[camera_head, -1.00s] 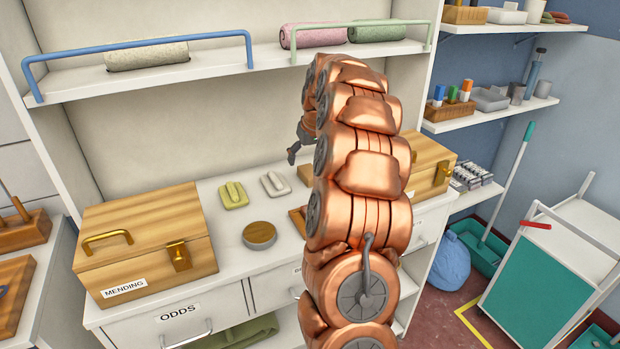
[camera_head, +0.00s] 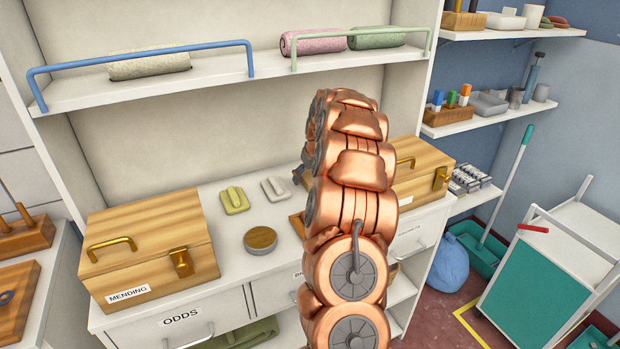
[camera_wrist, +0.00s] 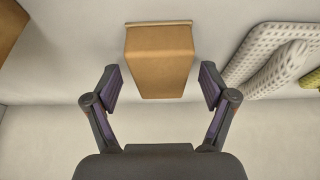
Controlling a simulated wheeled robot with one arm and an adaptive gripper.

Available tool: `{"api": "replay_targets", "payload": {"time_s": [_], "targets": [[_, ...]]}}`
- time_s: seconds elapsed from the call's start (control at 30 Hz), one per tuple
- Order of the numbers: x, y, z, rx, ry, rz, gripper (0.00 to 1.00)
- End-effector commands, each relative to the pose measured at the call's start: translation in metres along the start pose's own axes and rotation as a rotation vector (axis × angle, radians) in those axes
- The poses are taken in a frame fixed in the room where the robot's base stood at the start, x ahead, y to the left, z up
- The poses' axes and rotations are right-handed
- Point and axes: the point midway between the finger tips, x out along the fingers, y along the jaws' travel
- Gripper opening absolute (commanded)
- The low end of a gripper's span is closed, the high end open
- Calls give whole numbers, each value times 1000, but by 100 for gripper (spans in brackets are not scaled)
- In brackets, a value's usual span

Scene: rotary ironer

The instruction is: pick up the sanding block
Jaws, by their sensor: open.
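The sanding block (camera_wrist: 160,62), a tan-brown block with a pale strip along its far edge, lies on the white counter in the wrist view. In the head view, a brown piece that appears to be the same block (camera_head: 297,226) shows beside my arm, mostly hidden by it. My gripper (camera_wrist: 160,88) is open and empty. Its two fingers are to the left and right of the block's near end in the wrist view, with gaps on both sides. In the head view my arm hides most of the gripper.
A grey waffle-textured piece (camera_wrist: 268,58) lies right of the block in the wrist view; a yellow-green one (camera_head: 234,200) is beside it. A round wooden-topped tin (camera_head: 260,240) stands nearby. Wooden boxes flank the counter, left (camera_head: 150,250) and right (camera_head: 425,165). A shelf (camera_head: 220,70) is above.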

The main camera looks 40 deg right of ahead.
Motion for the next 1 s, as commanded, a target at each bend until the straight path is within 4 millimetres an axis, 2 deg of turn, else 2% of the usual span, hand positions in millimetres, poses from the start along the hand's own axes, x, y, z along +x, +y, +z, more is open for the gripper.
{"api": "replay_targets", "payload": {"time_s": [0.17,0.8,1.0], "targets": [[0,0,0,0,1,0,83],[0,0,0,0,0,-1,19],[0,0,0,0,0,-1,19]]}}
